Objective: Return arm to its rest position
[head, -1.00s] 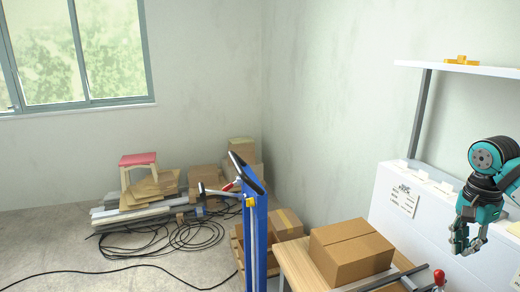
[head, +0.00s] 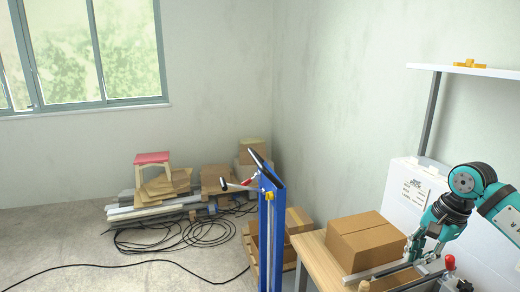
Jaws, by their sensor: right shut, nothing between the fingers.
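My right arm enters from the right edge, in teal and black. Its gripper (head: 413,248) is shut with nothing between the fingers. It points down beside the right side of a closed cardboard box (head: 364,240), above the metal rails (head: 385,268) on the wooden table (head: 318,262). I cannot tell whether it touches the box or a rail. My left gripper is not in view.
A red-knobbed clamp (head: 450,264) stands right of the gripper. A white machine panel (head: 405,195) and a shelf (head: 465,70) are behind the arm. A blue post (head: 270,235) stands left of the table. Planks (head: 150,210) and black cables (head: 180,238) lie on the floor.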

